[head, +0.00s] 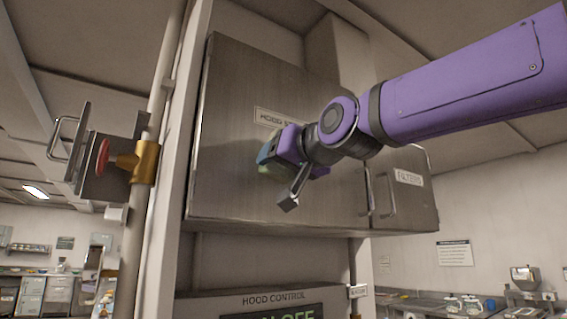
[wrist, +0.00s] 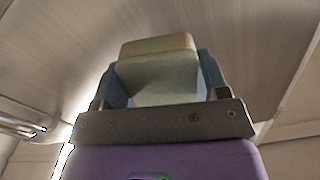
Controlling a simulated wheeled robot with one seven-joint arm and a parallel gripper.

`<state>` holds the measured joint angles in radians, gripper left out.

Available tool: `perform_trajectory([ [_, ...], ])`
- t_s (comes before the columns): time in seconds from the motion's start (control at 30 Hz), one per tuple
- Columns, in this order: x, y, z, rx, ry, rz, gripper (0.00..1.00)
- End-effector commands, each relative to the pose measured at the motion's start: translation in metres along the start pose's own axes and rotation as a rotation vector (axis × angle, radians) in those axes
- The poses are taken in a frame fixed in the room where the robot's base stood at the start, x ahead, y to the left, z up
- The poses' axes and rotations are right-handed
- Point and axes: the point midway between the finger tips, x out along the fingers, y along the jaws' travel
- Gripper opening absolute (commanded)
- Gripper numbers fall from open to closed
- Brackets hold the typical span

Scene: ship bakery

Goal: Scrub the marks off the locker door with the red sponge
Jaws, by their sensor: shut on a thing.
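The brushed-metal locker door (head: 235,90) with a label beginning "HOOD" fills the middle of the head view. My gripper (head: 268,158) is in front of its lower middle, below the label. In the wrist view my gripper's (wrist: 165,80) blue fingers are shut on a block-shaped sponge (wrist: 158,72). The sponge looks pale yellow-green with a tan far edge, not red. A greenish part of it (head: 270,172) shows in the head view. The sponge's far face is toward the door; I cannot tell whether it touches. No clear marks can be made out; my gripper hides part of the door.
A smaller door labelled "FILTERS" (head: 407,200) with a handle is at the right. A pipe with a brass valve (head: 146,162) and red handwheel (head: 103,157) stands left. A hood control panel (head: 270,305) is below. Counters lie farther back on both sides.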

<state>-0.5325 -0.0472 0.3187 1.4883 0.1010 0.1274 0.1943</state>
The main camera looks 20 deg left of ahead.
Motion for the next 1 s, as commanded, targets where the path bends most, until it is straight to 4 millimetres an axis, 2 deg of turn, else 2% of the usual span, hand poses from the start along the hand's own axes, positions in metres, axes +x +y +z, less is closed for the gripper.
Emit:
perform_trajectory([
  [0.57, 0.007, 0.002, 0.000, 0.001, -0.001, 0.000, 0.49],
  [1.0, 0.006, 0.030, -0.008, 0.002, -0.001, 0.001, 0.49],
])
